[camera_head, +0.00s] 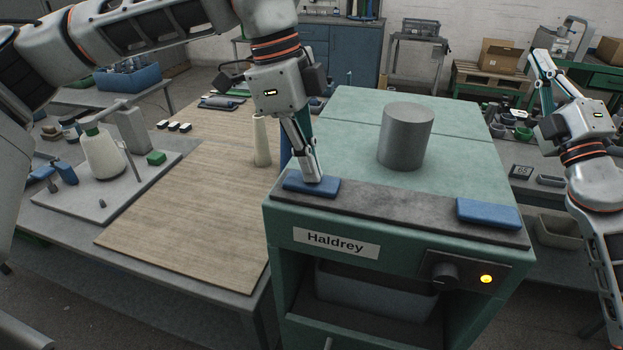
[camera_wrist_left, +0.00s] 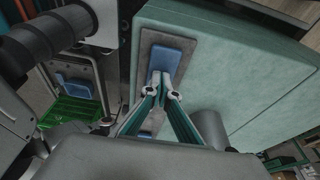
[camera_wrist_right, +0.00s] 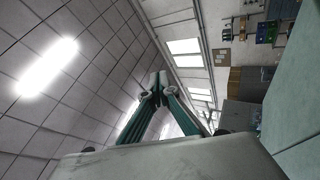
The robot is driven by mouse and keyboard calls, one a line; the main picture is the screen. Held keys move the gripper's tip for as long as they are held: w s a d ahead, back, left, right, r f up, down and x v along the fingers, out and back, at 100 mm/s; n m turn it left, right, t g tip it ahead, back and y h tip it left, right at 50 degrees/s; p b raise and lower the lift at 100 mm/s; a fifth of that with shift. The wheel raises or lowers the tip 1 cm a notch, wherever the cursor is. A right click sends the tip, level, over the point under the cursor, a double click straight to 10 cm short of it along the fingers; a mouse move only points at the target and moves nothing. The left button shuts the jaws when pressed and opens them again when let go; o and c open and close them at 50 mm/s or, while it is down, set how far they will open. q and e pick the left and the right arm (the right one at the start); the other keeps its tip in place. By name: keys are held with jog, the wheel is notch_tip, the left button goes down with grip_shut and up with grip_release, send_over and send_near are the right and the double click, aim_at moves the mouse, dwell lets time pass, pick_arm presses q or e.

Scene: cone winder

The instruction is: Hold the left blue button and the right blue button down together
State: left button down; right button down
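The left blue button (camera_head: 311,187) lies on the dark strip along the front edge of the green Haldrey machine (camera_head: 355,130). My left gripper (camera_head: 313,179) is shut and empty, pointing down with its fingertips at this button. The button shows by the fingertips in the left wrist view (camera_wrist_left: 165,64). I cannot tell whether it is pressed down. The right blue button (camera_head: 488,214) sits on the same strip, with nothing over it. My right gripper (camera_head: 541,62) is raised right of the machine, away from the button, its fingers pointing up. Its fingertips meet in the right wrist view (camera_wrist_right: 158,82).
A grey cylinder (camera_head: 405,137) stands on the machine top behind the strip. A knob (camera_head: 445,273) and a lit yellow lamp (camera_head: 486,279) are on the front. A wooden board (camera_head: 190,205) and a cream cone (camera_head: 262,140) are to the left. The space above the right button is clear.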

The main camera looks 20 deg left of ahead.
jog(key=s+a+r+n+g+y, duration=0.1)
jog(key=a+r+n+g+y, duration=0.1)
jog(key=a+n+g+y, duration=0.3)
jog(key=s+a+r+n+g+y, duration=0.1)
jog(key=s+a+r+n+y, duration=0.1)
jog(key=a, duration=0.4)
jog(key=s+a+f+n+g, duration=0.1)
jog(key=s+a+n+g, duration=0.55)
jog(key=a, duration=0.25)
jog(key=s+a+f+n+g, duration=0.1)
jog(key=s+a+n+g, duration=0.45)
jog(key=a+g, duration=0.2)
jog(key=s+d+f+n+g+h, duration=0.2)
jog(key=s+d+f+n+h, duration=0.1)
jog(key=s+f+h, duration=0.45)
jog(key=s+d+r+m+h, duration=0.1)
jog(key=s+d+h, duration=0.1)
jog(key=d+h, duration=0.45)
jog(key=s+d+m+h, duration=0.1)
jog(key=s+d+h, duration=0.15)
jog(key=d, duration=0.65)
jog(key=shift+g+h, duration=0.25)
jog(key=shift+g, duration=0.05)
jog(key=shift+w+a+f, duration=0.1)
jog(key=shift+w+f, duration=0.1)
jog(key=shift+f, duration=1.1)
jog(key=shift+w+a+f, duration=0.1)
jog(key=shift+w+f, duration=0.05)
jog(key=shift+f, duration=1.25)
